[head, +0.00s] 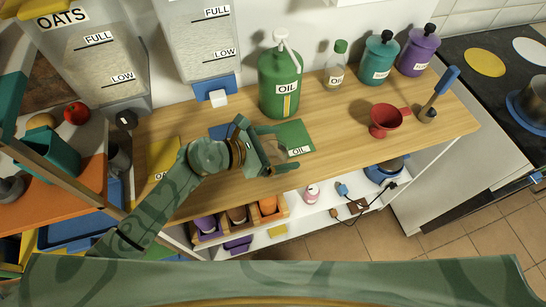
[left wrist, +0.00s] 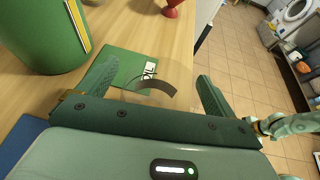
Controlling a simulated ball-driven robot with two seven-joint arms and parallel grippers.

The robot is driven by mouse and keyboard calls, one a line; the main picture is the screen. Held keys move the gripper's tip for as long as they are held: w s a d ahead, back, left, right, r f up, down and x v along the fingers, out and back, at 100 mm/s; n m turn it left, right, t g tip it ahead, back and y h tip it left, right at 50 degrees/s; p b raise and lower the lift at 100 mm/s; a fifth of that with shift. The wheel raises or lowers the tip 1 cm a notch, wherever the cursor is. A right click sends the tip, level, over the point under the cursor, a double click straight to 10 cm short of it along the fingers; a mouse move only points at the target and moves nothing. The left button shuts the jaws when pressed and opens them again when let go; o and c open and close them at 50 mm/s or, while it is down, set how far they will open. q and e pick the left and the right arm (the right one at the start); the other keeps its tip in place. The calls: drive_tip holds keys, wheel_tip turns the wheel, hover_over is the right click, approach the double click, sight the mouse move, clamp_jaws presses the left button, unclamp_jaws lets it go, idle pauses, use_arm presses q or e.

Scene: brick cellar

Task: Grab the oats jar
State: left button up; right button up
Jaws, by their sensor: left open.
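In the head view my left gripper (head: 264,152) is over the wooden counter, in front of the green oil canister and at the green mat marked OIL. Its jaws are open. In the left wrist view, a clear, see-through rounded thing (left wrist: 152,86) with a dark curved band shows between the spread fingers (left wrist: 150,92). It looks like a glass jar, but I cannot tell its label or whether a finger touches it. The large clear container marked OATS (head: 88,55) stands at the upper left in the head view, well away from the gripper.
The green oil canister (head: 279,85) stands close behind my left gripper. A small bottle (head: 335,68), teal canister (head: 379,62) and purple canister (head: 417,55) line the back. A red funnel (head: 385,120) stands to the right. The counter between is partly clear.

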use_arm(q)
drive_tip(key=c, duration=1.1)
drive_tip(key=shift+o, duration=0.2)
